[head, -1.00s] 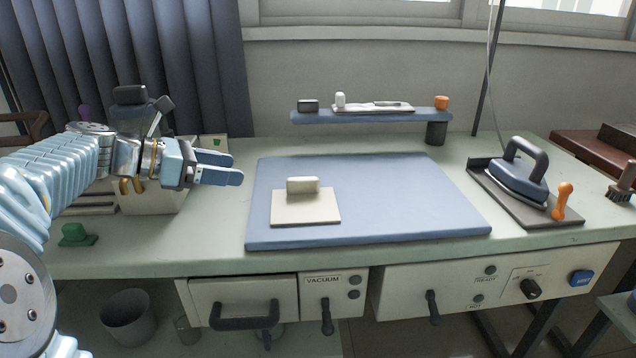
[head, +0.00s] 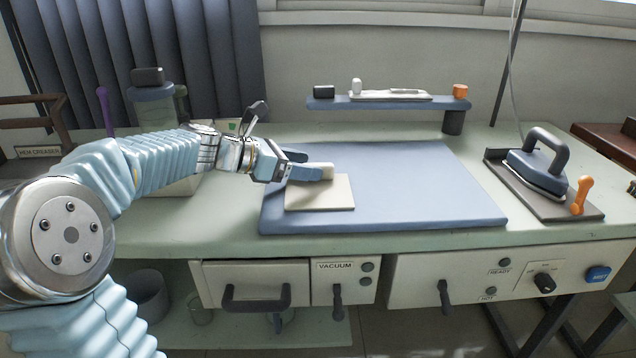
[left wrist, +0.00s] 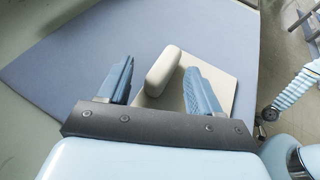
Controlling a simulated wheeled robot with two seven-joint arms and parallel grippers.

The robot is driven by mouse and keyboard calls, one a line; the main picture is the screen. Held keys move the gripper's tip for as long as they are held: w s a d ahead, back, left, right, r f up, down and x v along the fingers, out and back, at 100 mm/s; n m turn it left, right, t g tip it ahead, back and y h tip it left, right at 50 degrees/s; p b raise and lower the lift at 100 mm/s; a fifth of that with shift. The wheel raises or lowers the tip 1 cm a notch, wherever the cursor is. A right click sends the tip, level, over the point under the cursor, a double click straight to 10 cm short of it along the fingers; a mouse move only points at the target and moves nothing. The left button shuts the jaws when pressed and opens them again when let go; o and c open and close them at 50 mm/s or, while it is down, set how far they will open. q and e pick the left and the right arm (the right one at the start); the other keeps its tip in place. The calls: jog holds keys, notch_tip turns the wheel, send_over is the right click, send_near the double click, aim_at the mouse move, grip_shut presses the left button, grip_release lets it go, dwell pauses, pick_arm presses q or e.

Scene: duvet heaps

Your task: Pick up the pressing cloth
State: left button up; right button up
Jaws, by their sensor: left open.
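The pressing cloth (head: 320,195) is a cream square lying flat on the left part of the blue pressing pad (head: 410,190). A rounded pale grip block (head: 321,170) stands on the cloth. My left gripper (head: 312,167) is open at the block, coming from the left. In the left wrist view, the block (left wrist: 163,70) lies between the two blue fingers of the gripper (left wrist: 160,82), with gaps on both sides. The cloth (left wrist: 215,85) shows beneath and to the right. My right gripper is not in the head view.
A blue-grey iron (head: 538,172) rests on a dark stand at the right, with an orange-handled tool (head: 581,195) beside it. A raised blue shelf (head: 390,103) with small items stands behind the pad. The pad's right side is clear.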

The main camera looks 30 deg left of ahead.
pick_arm(q)
grip_shut()
dwell(0.3)
jog(key=shift+r, duration=0.15)
